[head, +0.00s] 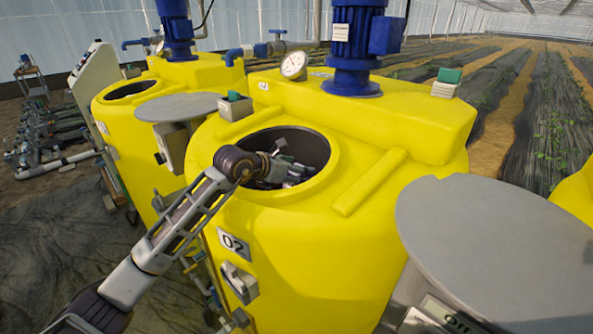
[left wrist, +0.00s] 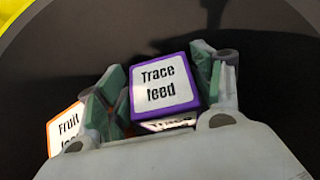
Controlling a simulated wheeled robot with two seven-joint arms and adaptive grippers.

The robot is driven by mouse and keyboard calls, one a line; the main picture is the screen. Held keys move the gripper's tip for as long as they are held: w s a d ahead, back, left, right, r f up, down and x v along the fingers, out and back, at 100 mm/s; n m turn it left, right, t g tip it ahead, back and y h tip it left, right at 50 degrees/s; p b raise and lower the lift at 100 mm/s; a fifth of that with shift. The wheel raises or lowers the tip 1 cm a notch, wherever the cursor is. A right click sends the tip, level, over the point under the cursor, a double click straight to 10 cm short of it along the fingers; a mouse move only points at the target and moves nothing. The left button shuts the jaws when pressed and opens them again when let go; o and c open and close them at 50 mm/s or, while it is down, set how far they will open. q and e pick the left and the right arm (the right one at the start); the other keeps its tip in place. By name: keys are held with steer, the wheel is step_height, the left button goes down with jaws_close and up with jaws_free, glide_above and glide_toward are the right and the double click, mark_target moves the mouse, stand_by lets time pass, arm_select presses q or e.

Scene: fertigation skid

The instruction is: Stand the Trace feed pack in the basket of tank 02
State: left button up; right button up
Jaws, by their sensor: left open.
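Tank 02 (head: 300,240) is yellow, with a "02" label on its front and a round open hatch on top. My left arm reaches over the rim, and my left gripper (head: 284,172) is inside the hatch. In the left wrist view the Trace feed pack (left wrist: 163,85), with a white label and purple border, lies between the spread, green-padded fingers of my left gripper (left wrist: 160,88). The gripper is open around the pack; I cannot tell whether a pad touches it. The basket cannot be made out in the dark opening. My right gripper is not in view.
A Fruit feed pack (left wrist: 66,132) with an orange border shows left of the gripper. The dark hatch wall (head: 318,150) surrounds the hand. A blue motor (head: 352,45) and a gauge (head: 294,65) stand behind the hatch. A grey round lid (head: 500,250) is at right.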

arm_select(q)
steer(key=shift+v, duration=0.75)
steer(key=b+v, duration=0.2)
steer(key=v, duration=0.8)
steer(key=shift+s+a, duration=0.15)
steer(key=shift+r, duration=0.1)
step_height(320, 180, up, 9)
steer(key=p, duration=0.9)
steer(key=shift+r+p, duration=0.35)
